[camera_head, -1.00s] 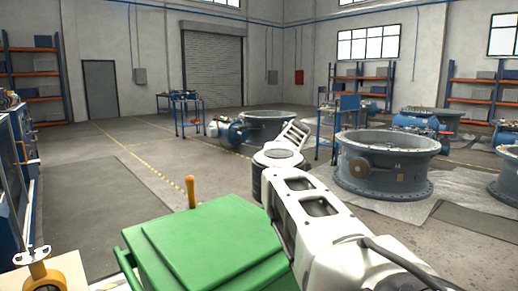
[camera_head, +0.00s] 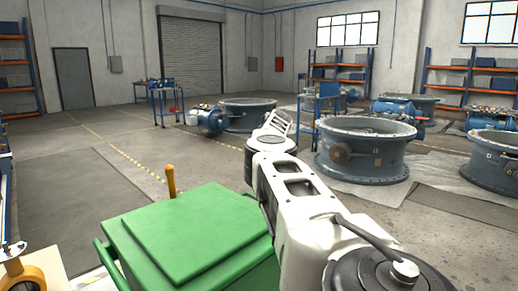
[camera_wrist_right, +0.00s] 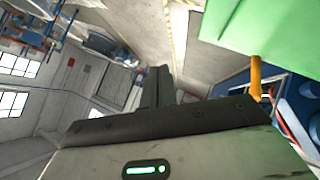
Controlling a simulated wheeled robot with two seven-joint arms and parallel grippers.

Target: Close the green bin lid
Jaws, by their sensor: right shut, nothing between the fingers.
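The green bin (camera_head: 115,262) stands at the bottom middle of the head view, and its green lid (camera_head: 190,228) lies over its top, looking flat and down. Whether the lid's far edge meets the rim cannot be told. A green surface of the bin also fills the top right of the right wrist view (camera_wrist_right: 245,25). My right arm reaches forward past the lid's right side and covers part of it. My right gripper (camera_wrist_right: 158,80) is shut and empty, apart from the green surface in the wrist view. My left gripper is not in view.
An orange upright bar (camera_head: 171,181) stands at the lid's far edge. A yellow ring-shaped part (camera_head: 22,275) sits at the bottom left. Large grey valve bodies (camera_head: 365,150) stand on sheets at the right. The floor (camera_head: 100,185) beyond the bin is clear.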

